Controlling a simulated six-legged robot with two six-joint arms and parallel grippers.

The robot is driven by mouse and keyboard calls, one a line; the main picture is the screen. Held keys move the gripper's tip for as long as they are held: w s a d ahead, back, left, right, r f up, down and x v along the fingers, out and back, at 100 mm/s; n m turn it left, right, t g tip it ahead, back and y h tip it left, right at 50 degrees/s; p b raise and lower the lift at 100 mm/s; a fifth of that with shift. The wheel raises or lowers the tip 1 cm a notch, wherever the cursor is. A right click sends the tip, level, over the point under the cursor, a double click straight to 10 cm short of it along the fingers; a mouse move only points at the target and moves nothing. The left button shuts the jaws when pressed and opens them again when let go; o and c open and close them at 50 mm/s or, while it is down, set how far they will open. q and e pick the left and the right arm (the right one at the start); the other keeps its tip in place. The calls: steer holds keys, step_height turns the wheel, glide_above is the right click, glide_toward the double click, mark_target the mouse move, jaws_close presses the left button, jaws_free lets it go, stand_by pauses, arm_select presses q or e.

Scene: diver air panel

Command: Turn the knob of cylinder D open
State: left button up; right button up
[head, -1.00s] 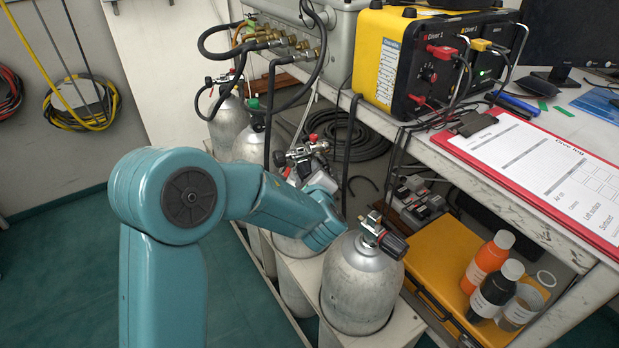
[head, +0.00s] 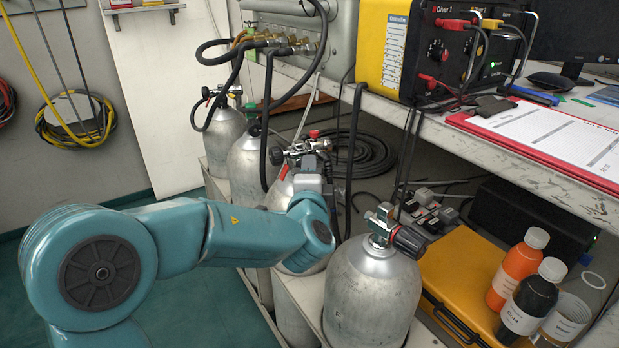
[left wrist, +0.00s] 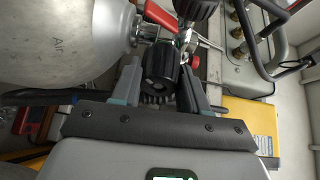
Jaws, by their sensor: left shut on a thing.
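A row of grey cylinders stands below the bench in the head view; I can read no letter on them. My left gripper (head: 307,170) is at the valve (head: 300,150) of the cylinder second from the front, whose body (head: 279,196) is partly behind my arm. In the left wrist view, a black ribbed knob (left wrist: 160,70) sits between the two fingers of my left gripper (left wrist: 160,84), which is shut on it. My right gripper is not in view.
The front cylinder (head: 370,295), with its own black-knobbed valve (head: 385,231), stands close to my left arm. Two more cylinders (head: 246,165) stand behind. Black hoses (head: 268,110) hang near the valves. The bench edge (head: 540,175) and a yellow case (head: 462,275) are to the right.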

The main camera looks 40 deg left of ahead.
arm_select(q)
steer(key=n+t+y, duration=0.1)
steer(key=n, duration=0.5)
steer(key=n+y, duration=0.1)
steer(key=n, duration=0.2)
steer(key=shift+y, duration=0.3)
steer(key=shift+n, duration=0.3)
steer(key=o, duration=1.1)
steer(key=shift+c, duration=0.2)
steer(key=shift+t, duration=0.3)
